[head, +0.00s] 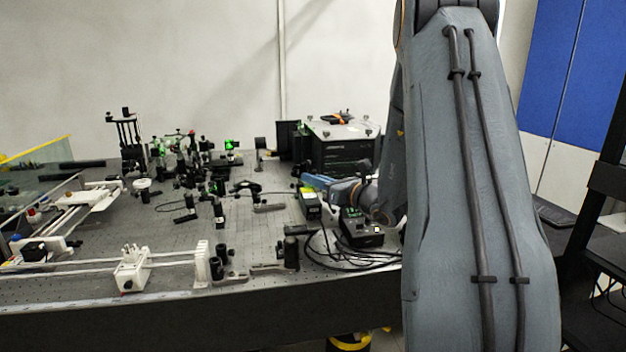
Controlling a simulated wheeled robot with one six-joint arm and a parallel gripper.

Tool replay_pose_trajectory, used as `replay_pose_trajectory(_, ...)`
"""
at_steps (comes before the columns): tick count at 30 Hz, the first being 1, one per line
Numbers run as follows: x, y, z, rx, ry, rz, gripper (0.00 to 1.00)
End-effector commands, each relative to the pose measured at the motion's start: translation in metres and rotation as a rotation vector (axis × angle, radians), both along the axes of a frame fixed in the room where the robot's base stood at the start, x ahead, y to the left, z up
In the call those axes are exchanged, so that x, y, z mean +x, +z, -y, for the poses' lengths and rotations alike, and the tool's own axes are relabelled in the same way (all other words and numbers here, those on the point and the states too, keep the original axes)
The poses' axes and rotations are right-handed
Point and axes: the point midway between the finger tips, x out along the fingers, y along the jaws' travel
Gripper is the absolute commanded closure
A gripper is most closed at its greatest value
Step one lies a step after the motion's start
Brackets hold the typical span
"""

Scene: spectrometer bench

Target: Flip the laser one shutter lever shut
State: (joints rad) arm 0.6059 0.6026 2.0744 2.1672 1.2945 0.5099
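A small dark box with a yellow-green top label (310,204) stands on the optical table right of centre; it may be a laser head. A second black box (361,229) with cables sits in front of it to the right. I cannot make out a shutter lever on either.
The optical table (200,292) holds many posts and mounts. A black instrument (340,155) stands behind my wrist. Loose black cables (335,257) lie near the front edge. White rail stages (130,270) fill the left. My arm hides the table's right end.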

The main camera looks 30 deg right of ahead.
Motion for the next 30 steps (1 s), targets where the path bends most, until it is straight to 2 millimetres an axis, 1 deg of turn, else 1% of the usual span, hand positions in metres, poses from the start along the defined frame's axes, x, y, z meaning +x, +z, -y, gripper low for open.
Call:
replay_pose_trajectory(7, 0.0005, 0.0016, -0.0001, -0.009, -0.001, 0.001, 1.0)
replay_pose_trajectory(17, 0.0022, 0.0026, -0.0051, -0.159, 0.0, -0.04, 1.0)
replay_pose_trajectory(26, 0.0022, 0.0035, -0.005, -0.167, 0.0, -0.041, 1.0)
replay_pose_trajectory(27, 0.0023, 0.0036, -0.005, -0.167, 0.0, -0.041, 0.89)
replay_pose_trajectory(29, 0.0023, 0.0037, -0.005, -0.166, 0.0, -0.041, 0.79)
replay_pose_trajectory(30, 0.0022, 0.0034, -0.005, -0.166, 0.0, -0.041, 0.77)
